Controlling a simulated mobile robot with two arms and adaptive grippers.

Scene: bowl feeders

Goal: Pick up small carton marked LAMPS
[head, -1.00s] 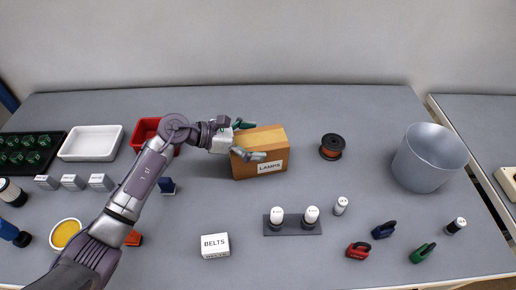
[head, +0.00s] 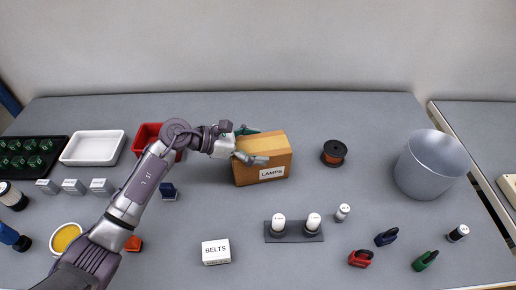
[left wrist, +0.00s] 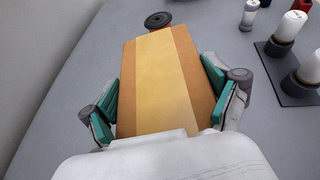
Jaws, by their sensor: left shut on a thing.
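The small carton marked LAMPS (head: 264,158) is a brown box with a tan tape strip and a white label on its front. It stands upright at the middle of the table in the head view. My left gripper (head: 249,146) comes from the left and is shut on it, one finger on the near side and one on the far side. In the left wrist view the carton (left wrist: 158,85) lies between the green finger pads of the gripper (left wrist: 160,105). I cannot tell whether its base touches the table. My right gripper is not in view.
A spool (head: 334,153) lies right of the carton, and a grey bucket (head: 430,165) stands farther right. A white BELTS box (head: 216,252) and a dark stand (head: 294,233) with two white-topped items are in front. A red bin (head: 147,138) and white tray (head: 92,148) are left.

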